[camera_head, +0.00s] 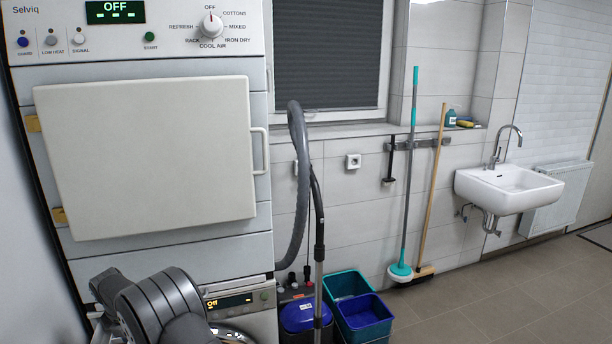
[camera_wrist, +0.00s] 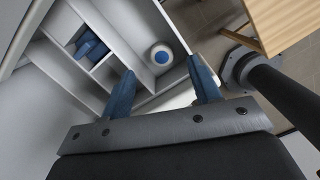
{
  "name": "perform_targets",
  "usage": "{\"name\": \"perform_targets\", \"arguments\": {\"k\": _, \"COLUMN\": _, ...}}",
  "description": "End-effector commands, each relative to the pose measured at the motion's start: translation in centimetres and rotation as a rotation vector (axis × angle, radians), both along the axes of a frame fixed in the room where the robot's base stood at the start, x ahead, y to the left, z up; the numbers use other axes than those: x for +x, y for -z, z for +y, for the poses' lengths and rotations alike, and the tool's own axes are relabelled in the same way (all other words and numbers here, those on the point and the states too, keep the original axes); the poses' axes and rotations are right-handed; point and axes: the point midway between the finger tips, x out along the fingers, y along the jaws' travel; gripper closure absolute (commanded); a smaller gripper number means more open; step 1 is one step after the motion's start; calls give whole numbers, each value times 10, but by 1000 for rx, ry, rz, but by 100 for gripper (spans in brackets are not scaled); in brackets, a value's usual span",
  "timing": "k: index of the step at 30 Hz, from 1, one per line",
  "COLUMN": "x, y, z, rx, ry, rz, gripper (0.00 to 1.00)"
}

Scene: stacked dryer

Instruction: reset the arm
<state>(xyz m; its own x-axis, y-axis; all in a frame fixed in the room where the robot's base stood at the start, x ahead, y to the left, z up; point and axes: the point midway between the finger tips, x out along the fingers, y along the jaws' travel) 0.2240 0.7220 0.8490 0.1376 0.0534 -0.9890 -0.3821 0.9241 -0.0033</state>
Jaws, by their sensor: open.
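My gripper (camera_wrist: 161,67) shows in the wrist view with its two blue fingers apart and nothing between them. Below the fingers is a pale unit with compartments (camera_wrist: 103,73); neither finger clearly touches it. In the head view, part of my dark arm is at the lower left, and the gripper itself cannot be made out there. The stacked dryer (camera_head: 262,200) stands at the left. Its square white door (camera_head: 145,155) looks closed, its dial (camera_head: 211,25) points up and its display (camera_head: 115,12) reads OFF.
A washer (camera_head: 252,324) sits under the dryer, partly behind my arm. A grey hose (camera_head: 300,190), a teal bin (camera_head: 346,284) and a blue bin (camera_head: 365,312) stand beside it. A sink (camera_head: 508,190) is farther right. The wrist view shows a wooden top (camera_wrist: 292,20).

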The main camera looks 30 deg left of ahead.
Motion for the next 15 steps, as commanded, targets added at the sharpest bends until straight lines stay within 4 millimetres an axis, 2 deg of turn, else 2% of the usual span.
{"name": "perform_targets", "arguments": {"k": 1, "x": 0, "y": -8, "z": 1, "rx": 6, "ry": -1, "rz": -2, "gripper": 43}}
{"name": "perform_targets", "arguments": {"k": 4, "x": 0, "y": -14, "z": 1, "rx": 4, "ry": 0, "rz": -1, "gripper": 43}}
{"name": "perform_targets", "arguments": {"k": 15, "x": 0, "y": -16, "z": 1, "rx": 4, "ry": 0, "rz": -1, "gripper": 43}}
